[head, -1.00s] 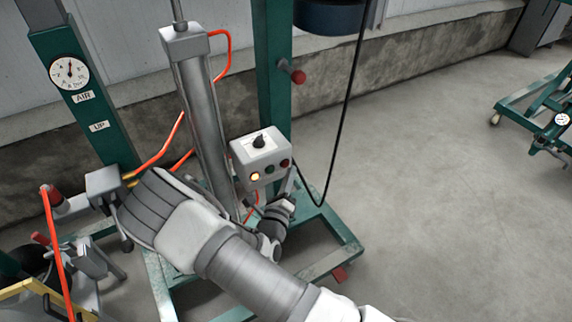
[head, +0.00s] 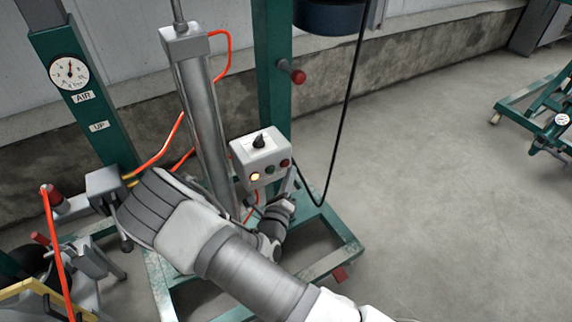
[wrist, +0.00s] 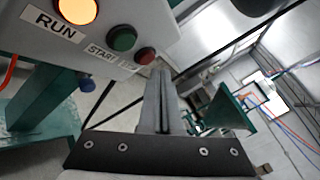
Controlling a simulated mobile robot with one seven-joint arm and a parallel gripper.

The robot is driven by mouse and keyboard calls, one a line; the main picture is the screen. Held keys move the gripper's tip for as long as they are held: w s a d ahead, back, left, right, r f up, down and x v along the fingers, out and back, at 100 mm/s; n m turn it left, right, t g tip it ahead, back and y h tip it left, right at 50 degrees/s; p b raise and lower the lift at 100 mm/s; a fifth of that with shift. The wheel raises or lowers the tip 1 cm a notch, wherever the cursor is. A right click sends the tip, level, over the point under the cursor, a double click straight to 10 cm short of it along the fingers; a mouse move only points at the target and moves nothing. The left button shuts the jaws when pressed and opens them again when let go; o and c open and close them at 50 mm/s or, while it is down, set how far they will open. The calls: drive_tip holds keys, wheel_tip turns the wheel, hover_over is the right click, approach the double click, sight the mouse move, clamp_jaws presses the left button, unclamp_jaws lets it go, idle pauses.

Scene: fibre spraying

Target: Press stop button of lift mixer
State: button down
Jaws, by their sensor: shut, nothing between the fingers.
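The lift mixer's grey control box (head: 259,158) is fixed by the green column, with a black knob on top. Its front carries a lit amber RUN lamp (wrist: 76,8), a green START button (wrist: 122,38) and a red stop button (wrist: 145,56). The red button also shows in the head view (head: 284,162). My gripper (wrist: 160,76) is shut and empty. Its fingertips are just below and beside the red button. They partly cover the label under it. I cannot tell whether they touch the box.
A grey cylinder (head: 202,110) with orange hoses stands left of the box. A black cable (head: 343,120) hangs to its right. The green base frame (head: 335,245) lies below. The floor to the right is clear up to another green frame (head: 530,100).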

drive_tip(key=shift+w+a, duration=0.1)
drive_tip(key=shift+w, duration=0.05)
idle(0.6)
drive_tip(key=shift+w+a, duration=0.15)
drive_tip(key=shift+w, duration=0.05)
drive_tip(key=shift+w+a, duration=0.25)
drive_tip(key=shift+w, duration=0.1)
idle(0.9)
drive_tip(key=shift+s+d+p, duration=0.1)
drive_tip(key=shift+p, duration=0.2)
drive_tip(key=shift+s+d+p, duration=0.35)
drive_tip(key=shift+s+d, duration=0.05)
drive_tip(key=shift+s, duration=0.2)
drive_tip(key=shift+s+d+p, duration=0.5)
drive_tip(key=shift+s+d, duration=0.2)
drive_tip(key=shift+s, duration=0.35)
drive_tip(key=shift+s+d+p, duration=0.45)
drive_tip(key=shift+s+d, duration=0.25)
drive_tip(key=shift+s, duration=0.35)
